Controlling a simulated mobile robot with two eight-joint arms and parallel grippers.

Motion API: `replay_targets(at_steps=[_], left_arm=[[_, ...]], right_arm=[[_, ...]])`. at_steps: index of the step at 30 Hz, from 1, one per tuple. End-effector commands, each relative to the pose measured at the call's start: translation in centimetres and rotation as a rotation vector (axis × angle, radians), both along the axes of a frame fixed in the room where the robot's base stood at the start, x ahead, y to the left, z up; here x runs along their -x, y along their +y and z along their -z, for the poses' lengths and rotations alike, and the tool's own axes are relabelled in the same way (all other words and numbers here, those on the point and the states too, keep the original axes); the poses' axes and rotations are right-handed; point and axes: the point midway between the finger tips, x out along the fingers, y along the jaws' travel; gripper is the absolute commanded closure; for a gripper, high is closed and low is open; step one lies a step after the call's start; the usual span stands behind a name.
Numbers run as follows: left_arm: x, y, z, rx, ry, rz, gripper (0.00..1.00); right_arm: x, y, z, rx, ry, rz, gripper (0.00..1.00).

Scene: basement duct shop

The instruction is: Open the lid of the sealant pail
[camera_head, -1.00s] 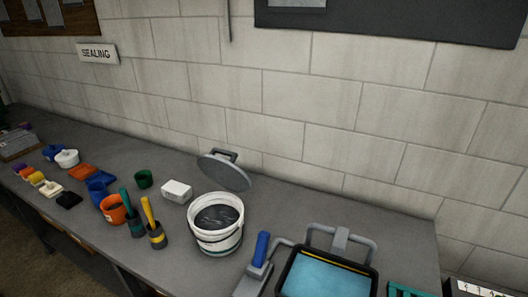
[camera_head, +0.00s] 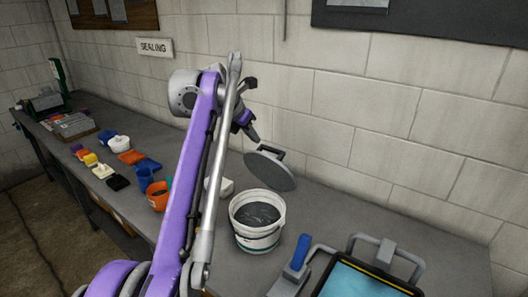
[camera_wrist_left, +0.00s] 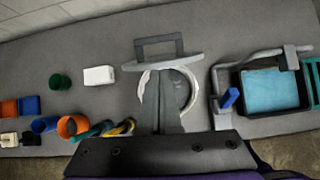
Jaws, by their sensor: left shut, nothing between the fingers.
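The white sealant pail (camera_head: 257,236) stands on the bench with its mouth open and dark sealant inside. Its grey lid (camera_head: 270,172) is tilted up at the pail's back rim, with the handle (camera_head: 272,152) on its far side. My left gripper (camera_head: 254,138) is shut and empty, just above and left of the lid; whether it touches is unclear. In the left wrist view the fingers (camera_wrist_left: 168,88) point over the pail (camera_wrist_left: 187,97), and the lid (camera_wrist_left: 185,62) shows nearly edge-on with its handle (camera_wrist_left: 160,40) upright. My right gripper is out of view.
A tray with blue contents (camera_wrist_left: 272,90) and a blue-handled tool (camera_head: 300,252) lie right of the pail. Left are a white box (camera_wrist_left: 99,75), a green cup (camera_wrist_left: 60,82), orange cups and brushes. The block wall stands close behind the bench.

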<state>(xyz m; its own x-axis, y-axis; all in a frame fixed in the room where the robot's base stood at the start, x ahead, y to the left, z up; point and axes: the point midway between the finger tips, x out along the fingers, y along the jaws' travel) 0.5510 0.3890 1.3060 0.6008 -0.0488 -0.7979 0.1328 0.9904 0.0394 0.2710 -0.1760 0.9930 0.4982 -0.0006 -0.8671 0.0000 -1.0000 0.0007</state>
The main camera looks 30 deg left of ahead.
Motion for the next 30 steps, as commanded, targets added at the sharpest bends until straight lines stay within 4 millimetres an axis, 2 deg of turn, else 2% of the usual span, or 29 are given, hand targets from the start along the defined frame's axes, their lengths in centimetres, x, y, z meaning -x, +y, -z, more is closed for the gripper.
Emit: replay_targets(at_steps=[5,15,19,24,30], left_arm=[[-0.9,0.7,0.6,0.044,-0.001,-0.059,1.0],[-4.5,0.3,5.4,0.041,-0.001,-0.055,1.0],[-5.5,0.2,6.7,0.041,-0.001,-0.056,1.0],[-6.2,0.1,7.6,0.041,-0.001,-0.055,1.0],[-6.3,0.1,7.7,0.041,-0.002,-0.055,1.0]], right_arm=[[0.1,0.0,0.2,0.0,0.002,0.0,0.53],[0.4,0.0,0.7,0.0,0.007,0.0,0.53],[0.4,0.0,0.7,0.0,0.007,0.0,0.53],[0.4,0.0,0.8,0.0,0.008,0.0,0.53],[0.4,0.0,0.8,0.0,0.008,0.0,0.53]])
